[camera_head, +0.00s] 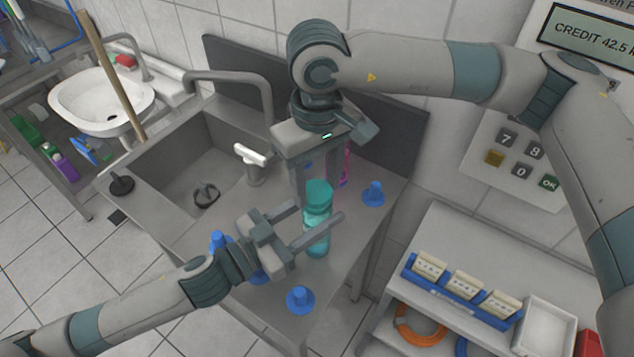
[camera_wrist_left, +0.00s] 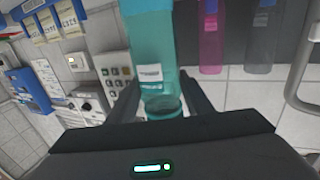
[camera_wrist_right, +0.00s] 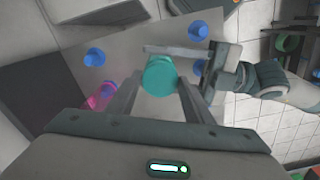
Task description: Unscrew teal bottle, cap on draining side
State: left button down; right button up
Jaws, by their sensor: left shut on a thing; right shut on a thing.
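The teal bottle (camera_head: 317,236) stands upright over the draining side (camera_head: 345,255), right of the sink basin. My left gripper (camera_head: 318,224) is shut around the bottle's body from the left; its two fingers also flank the bottle in the left wrist view (camera_wrist_left: 150,60). My right gripper (camera_head: 317,190) points down from above and is shut on the teal cap (camera_head: 319,188) at the bottle's top. The cap also shows between the fingers in the right wrist view (camera_wrist_right: 160,76). Whether the cap is loose from the neck cannot be told.
A pink bottle (camera_head: 345,165) stands behind my right gripper. The tap (camera_head: 250,156) and sink basin (camera_head: 190,165) lie to the left.

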aim_at(317, 190)
jog(key=shift+r, duration=1.05)
jog(key=shift+r, duration=1.9)
pick_arm(q)
jog(key=c, duration=0.8)
grip_release()
jog(key=shift+a, duration=0.1)
pick_arm(e)
jog(key=shift+f, duration=0.1)
pick_arm(q)
jog(key=shift+s+a+f, duration=0.1)
jog(key=shift+s+a, duration=0.2)
jog(key=shift+a, duration=0.05)
pick_arm(e)
jog(key=shift+f, duration=0.2)
notch_tip(317, 190, down, 3)
jog(key=b, duration=0.4)
jog(key=shift+f, duration=0.2)
pick_arm(q)
jog(key=shift+b+v, duration=0.3)
jog(key=shift+v, duration=5.15)
pick_arm(e)
jog(key=shift+f, duration=0.3)
